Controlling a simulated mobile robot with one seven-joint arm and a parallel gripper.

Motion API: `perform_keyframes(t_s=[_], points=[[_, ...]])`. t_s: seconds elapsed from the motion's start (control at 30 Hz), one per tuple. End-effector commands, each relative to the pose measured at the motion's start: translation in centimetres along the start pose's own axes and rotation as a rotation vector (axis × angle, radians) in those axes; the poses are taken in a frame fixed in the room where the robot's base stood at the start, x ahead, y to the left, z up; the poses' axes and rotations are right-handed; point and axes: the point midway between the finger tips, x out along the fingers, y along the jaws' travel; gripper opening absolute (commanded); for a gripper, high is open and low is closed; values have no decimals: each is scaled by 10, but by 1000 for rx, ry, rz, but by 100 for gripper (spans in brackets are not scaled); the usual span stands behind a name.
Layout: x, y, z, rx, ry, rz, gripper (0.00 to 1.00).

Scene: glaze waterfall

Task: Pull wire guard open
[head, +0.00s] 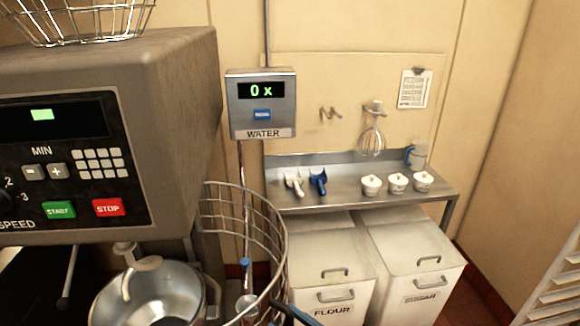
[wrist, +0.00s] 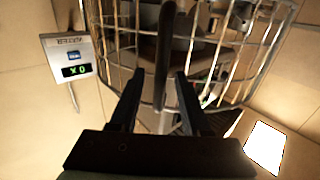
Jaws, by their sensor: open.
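The wire guard (head: 243,190) is a curved cage of metal wires to the right of the steel mixer bowl (head: 150,293) in the head view. It fills the upper middle of the wrist view (wrist: 215,42). A dark upright bar (wrist: 164,45), which looks like the guard's handle, stands in front of the wires there. My gripper (wrist: 158,73) is open, with one finger on each side of the bar's lower end. I cannot tell whether either finger touches it. In the head view, I cannot clearly make out my gripper.
The mixer housing (head: 185,110) with its button panel stands at the left. A water meter (head: 262,105) hangs on the wall behind. A steel shelf (head: 340,192) with scoops and white pots is at the back right, above the flour bin (head: 325,265) and sugar bin (head: 410,255).

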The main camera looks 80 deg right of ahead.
Motion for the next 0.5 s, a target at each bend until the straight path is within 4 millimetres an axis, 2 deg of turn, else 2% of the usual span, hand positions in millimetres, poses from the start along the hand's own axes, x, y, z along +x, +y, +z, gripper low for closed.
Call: perform_keyframes(t_s=[0.17, 0.5], points=[[-19, 1, 3, -3, -2, 2, 47], [-91, 1, 5, -2, -5, 4, 47]])
